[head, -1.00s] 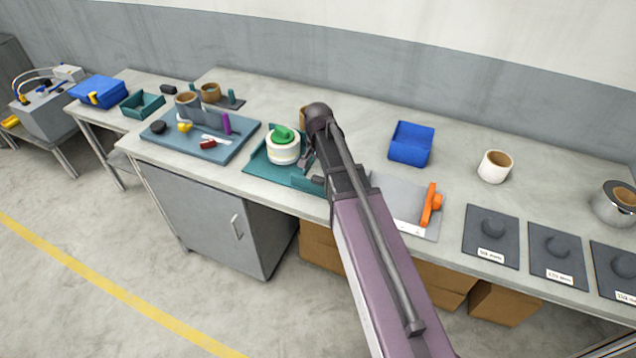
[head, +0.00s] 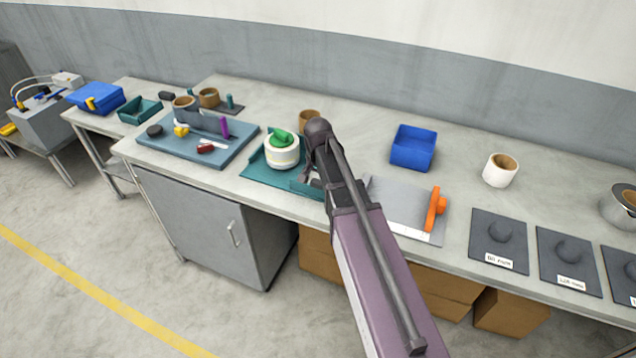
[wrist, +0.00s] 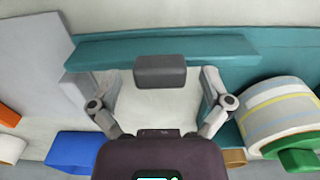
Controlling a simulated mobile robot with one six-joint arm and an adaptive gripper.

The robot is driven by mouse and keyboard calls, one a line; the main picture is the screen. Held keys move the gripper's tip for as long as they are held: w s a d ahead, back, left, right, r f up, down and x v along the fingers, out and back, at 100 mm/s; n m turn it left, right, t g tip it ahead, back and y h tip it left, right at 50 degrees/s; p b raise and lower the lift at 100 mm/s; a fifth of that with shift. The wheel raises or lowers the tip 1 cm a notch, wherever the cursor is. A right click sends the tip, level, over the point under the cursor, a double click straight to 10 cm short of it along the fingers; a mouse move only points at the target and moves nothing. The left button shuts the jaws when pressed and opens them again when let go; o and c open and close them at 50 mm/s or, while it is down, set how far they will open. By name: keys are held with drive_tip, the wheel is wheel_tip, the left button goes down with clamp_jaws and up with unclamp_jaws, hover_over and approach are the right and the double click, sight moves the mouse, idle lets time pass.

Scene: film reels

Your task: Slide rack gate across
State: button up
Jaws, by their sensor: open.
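The teal rack (head: 262,172) lies on the bench, holding a cream reel (head: 282,157) with a green knob on top. In the wrist view the reel (wrist: 280,112) is at the right. A long teal bar (wrist: 200,46), which looks like the gate, crosses the top of the wrist view. A dark grey block (wrist: 160,72) sits against it and looks like its handle. My gripper (wrist: 160,90) is open, its fingers either side of the block with gaps. Whether they touch the bar I cannot tell. In the head view my arm partly hides the gripper and rack's right end.
A grey plate with an orange handle (head: 435,209) lies right of my arm. Behind are a blue bin (head: 413,147) and white roll (head: 500,170). A blue-grey tray (head: 170,152) with small items lies left.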

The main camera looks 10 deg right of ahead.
drive_tip(key=c, duration=1.3)
drive_tip(key=shift+c, duration=0.2)
drive_tip(key=shift+w, duration=0.1)
